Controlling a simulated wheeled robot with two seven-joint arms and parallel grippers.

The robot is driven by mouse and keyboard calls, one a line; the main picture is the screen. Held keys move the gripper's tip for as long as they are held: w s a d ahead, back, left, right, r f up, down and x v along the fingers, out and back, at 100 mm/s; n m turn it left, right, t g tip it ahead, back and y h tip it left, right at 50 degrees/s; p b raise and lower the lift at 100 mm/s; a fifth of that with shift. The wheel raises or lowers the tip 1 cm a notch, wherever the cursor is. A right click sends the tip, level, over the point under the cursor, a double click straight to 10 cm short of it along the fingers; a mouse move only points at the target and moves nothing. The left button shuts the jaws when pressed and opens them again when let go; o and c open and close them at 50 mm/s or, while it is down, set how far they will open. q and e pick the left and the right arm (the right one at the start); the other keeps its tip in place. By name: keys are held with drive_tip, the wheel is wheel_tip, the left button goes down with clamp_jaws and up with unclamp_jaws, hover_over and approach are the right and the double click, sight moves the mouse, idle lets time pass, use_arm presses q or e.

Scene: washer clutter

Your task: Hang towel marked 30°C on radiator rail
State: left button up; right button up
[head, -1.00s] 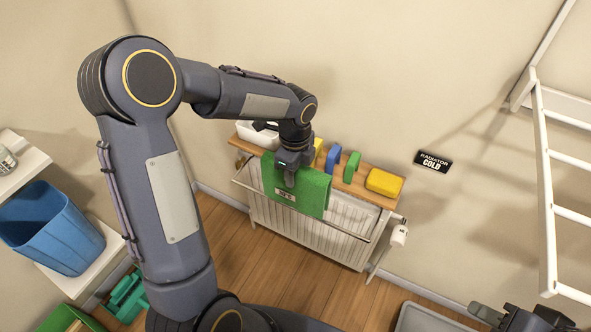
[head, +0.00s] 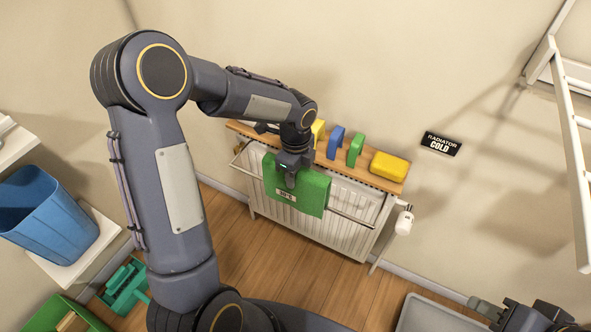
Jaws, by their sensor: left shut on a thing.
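The green towel (head: 312,193) hangs folded at the front of the white radiator (head: 330,228). Its small pale label (head: 287,195) looks like 30°C, but the print is tiny. My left gripper (head: 290,183) points down and is shut on the towel's upper part. The radiator rail (head: 352,217) shows on both sides of the towel. The towel covers its middle, so I cannot tell whether the cloth lies over the rail or only in front of it. My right gripper (head: 537,316) is partly in view at the lower right edge; its fingers are unclear.
A wooden shelf (head: 368,184) above the radiator holds a yellow sponge (head: 388,165) and several upright coloured blocks. A radiator sign (head: 441,144) reads COLD. A blue bin (head: 45,212) stands left, a white rack (head: 570,150) right, a grey tray (head: 425,316) below.

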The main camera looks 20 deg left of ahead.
use_arm(q)
drive_tip(key=shift+f+b, duration=3.2)
drive_tip(key=shift+f, duration=1.75)
drive_tip(key=o, duration=1.1)
drive_tip(key=shift+c, duration=0.2)
wheel_tip(320, 180, up, 8)
drive_tip(key=shift+f+p, duration=0.1)
drive_tip(key=shift+p, duration=0.85)
drive_tip(key=shift+s, duration=0.15)
